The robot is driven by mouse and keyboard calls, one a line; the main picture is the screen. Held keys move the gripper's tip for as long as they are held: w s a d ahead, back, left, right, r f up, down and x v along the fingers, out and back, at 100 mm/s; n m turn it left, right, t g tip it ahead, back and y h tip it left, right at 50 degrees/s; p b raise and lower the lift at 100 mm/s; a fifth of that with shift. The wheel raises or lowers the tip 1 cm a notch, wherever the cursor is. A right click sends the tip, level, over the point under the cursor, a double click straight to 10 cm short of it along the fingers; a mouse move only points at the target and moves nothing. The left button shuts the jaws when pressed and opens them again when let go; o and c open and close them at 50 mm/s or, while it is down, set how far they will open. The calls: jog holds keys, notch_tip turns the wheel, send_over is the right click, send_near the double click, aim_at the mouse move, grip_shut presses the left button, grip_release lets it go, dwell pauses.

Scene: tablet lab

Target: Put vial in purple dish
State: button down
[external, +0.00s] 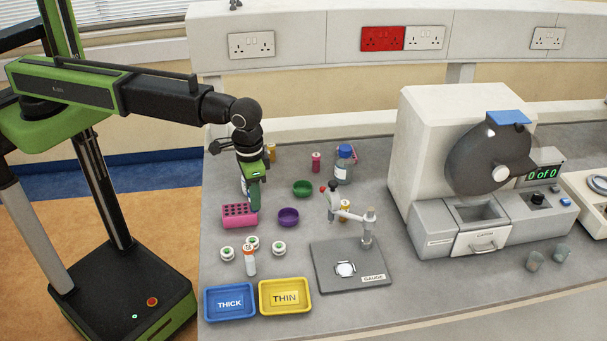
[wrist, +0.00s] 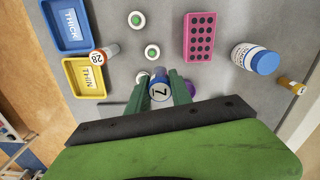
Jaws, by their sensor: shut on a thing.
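My gripper (external: 254,204) points down above the bench, between the pink rack and the purple dish (external: 288,217) in the external view. In the wrist view my gripper (wrist: 161,90) is shut on a vial (wrist: 160,93), whose top is marked 7. The vial is hard to make out in the external view. The purple dish stands on the bench to the right of my gripper and looks empty. In the wrist view the dish is mostly hidden behind the vial and fingers.
The pink rack (external: 239,215) is close on the left and the green dish (external: 302,188) behind the purple one. A gauge stand (external: 350,265) is at the right. Blue (external: 230,301) and yellow (external: 286,296) trays lie in front. A blue-capped bottle (external: 343,165) stands behind.

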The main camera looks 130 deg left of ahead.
jog(key=a+f+b, duration=0.2)
jog(key=a, duration=0.1)
jog(key=w+a+f+b, duration=0.1)
jog(key=a+f+b, duration=0.1)
jog(key=a, duration=0.2)
jog(key=w+a+f+b, duration=0.1)
jog(key=a+f+b, duration=0.1)
jog(key=a+f, duration=0.1)
jog(key=shift+a+b, duration=0.3)
jog(key=shift+b, duration=0.1)
jog(key=shift+a+f, duration=0.1)
jog(key=shift+a, duration=0.35)
notch_tip(320, 180, down, 4)
jog(key=b, duration=0.4)
jog(key=shift+f, duration=0.2)
jog(key=shift+r, duration=0.25)
jog(key=shift+f+b, duration=0.25)
jog(key=shift+b, duration=0.05)
jog(key=c, duration=1.1)
grip_release()
jog(key=shift+r, duration=0.1)
jog(key=shift+c, duration=0.2)
notch_tip(320, 180, up, 12)
jog(key=p, duration=1.2)
jog(key=shift+r+p, duration=0.2)
jog(key=shift+p, duration=0.1)
